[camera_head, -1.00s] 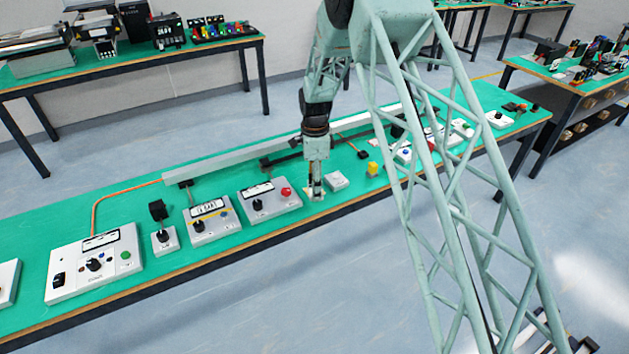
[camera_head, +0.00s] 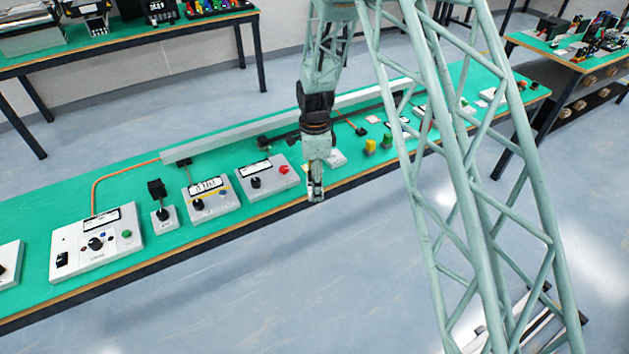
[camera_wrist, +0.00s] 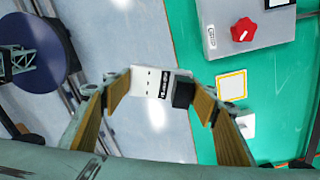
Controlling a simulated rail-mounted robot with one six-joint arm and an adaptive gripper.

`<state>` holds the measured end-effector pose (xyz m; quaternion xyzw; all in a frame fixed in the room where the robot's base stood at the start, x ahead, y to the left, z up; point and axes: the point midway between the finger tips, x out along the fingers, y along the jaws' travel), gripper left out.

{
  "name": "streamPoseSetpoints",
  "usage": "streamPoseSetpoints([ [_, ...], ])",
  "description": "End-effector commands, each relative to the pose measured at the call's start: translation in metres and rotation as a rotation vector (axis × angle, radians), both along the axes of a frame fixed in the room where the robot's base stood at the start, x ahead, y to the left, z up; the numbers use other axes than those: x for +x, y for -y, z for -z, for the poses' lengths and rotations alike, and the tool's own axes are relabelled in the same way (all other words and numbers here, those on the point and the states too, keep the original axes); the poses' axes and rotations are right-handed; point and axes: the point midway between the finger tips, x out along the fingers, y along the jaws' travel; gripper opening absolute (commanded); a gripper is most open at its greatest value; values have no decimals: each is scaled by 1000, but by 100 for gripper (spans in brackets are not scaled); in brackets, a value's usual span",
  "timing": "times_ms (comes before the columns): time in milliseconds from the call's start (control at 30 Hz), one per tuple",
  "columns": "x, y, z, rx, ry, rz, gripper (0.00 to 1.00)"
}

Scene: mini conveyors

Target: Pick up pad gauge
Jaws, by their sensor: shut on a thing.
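The pad gauge (camera_wrist: 146,88) is a pale flat piece with black print and a black block on one end. It shows between the fingers of my gripper (camera_wrist: 162,96) in the wrist view, and the gripper is shut on it. In the head view my gripper (camera_head: 316,194) points down at the front edge of the green table, and the gauge is too small to make out there. In the wrist view the floor lies behind the gauge.
A yellow-outlined pale square (camera_wrist: 232,85) lies bare on the green table (camera_wrist: 275,90). A grey box with a red knob (camera_head: 269,177) stands left of my gripper. A small white block (camera_head: 337,158) and yellow pieces (camera_head: 370,146) stand to its right. Open floor lies in front.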

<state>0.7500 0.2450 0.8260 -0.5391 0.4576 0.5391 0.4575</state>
Motion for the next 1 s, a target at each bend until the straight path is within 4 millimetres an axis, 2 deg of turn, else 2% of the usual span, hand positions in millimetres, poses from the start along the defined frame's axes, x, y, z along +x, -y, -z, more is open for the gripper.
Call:
streamPoseSetpoints([
  [667,0,1,-1,0,0,-4,39],
  [867,1,9,-5,0,1,-45,39],
  [1000,3,22,-11,0,1,-109,39],
])
